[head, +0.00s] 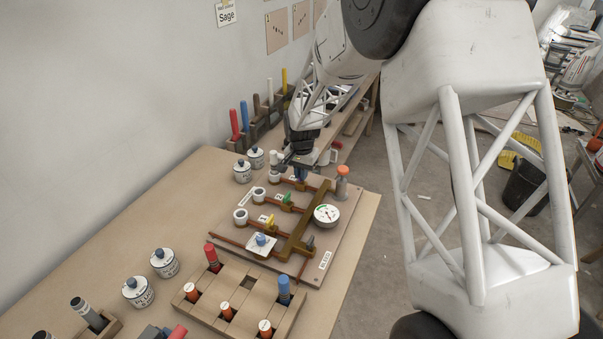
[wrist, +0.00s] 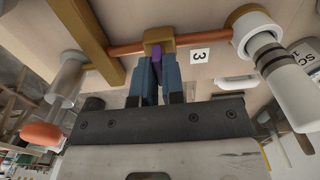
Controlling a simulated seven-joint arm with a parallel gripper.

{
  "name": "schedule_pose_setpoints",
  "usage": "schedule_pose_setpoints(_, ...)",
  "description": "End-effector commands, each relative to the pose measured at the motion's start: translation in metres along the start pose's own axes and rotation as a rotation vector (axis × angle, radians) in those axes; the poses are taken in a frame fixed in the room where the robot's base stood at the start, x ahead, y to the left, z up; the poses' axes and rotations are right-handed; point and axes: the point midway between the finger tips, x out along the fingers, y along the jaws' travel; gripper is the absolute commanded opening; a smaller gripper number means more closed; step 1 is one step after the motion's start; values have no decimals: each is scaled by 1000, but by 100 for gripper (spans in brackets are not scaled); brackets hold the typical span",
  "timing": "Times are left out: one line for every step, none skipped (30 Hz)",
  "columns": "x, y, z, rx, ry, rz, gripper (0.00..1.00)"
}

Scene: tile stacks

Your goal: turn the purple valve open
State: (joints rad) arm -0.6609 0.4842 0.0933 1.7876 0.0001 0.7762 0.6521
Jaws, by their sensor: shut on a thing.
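The purple valve (wrist: 154,57) shows in the wrist view as a purple handle on a brass body on a copper pipe, beside a white label marked 3. My gripper (wrist: 154,78) has its two blue fingers shut on the purple handle, one on each side. In the head view my gripper (head: 300,173) is at the far end of the valve board (head: 335,250) and hides the purple handle. The handle's exact angle to the pipe is hard to tell.
The board also carries a green valve (head: 287,198), a yellow valve (head: 269,221), a blue knob (head: 261,239), a pressure gauge (head: 327,215) and an orange-capped cylinder (head: 342,180). A wooden peg tray (head: 250,308) stands in front. White jars (head: 164,263) stand left.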

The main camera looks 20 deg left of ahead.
Motion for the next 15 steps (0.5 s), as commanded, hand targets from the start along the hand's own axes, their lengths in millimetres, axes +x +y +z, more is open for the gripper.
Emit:
schedule_pose_setpoints(0, 0, 0, -6, 0, 0, 0)
schedule_pose_setpoints(0, 0, 0, -11, 0, 0, 0)
schedule_pose_setpoints(0, 0, 0, -20, 0, 0, 0)
schedule_pose_setpoints(0, 0, 0, -28, 0, 0, 0)
schedule_pose_setpoints(0, 0, 0, -38, 0, 0, 0)
schedule_pose_setpoints(0, 0, 0, -51, 0, 0, 0)
schedule_pose_setpoints(0, 0, 0, -64, -1, 1, 0)
schedule_pose_setpoints(0, 0, 0, -78, -1, 1, 0)
schedule_pose_setpoints(0, 0, 0, -98, -1, 1, 0)
schedule_pose_setpoints(0, 0, 0, -115, 0, 0, 0)
schedule_pose_setpoints(0, 0, 0, -133, 0, 0, 0)
schedule_pose_setpoints(0, 0, 0, -159, 0, 0, 0)
schedule_pose_setpoints(0, 0, 0, -180, 0, 0, 0)
schedule_pose_setpoints(0, 0, 0, -203, 0, 0, 0)
schedule_pose_setpoints(0, 0, 0, -234, 0, 0, 0)
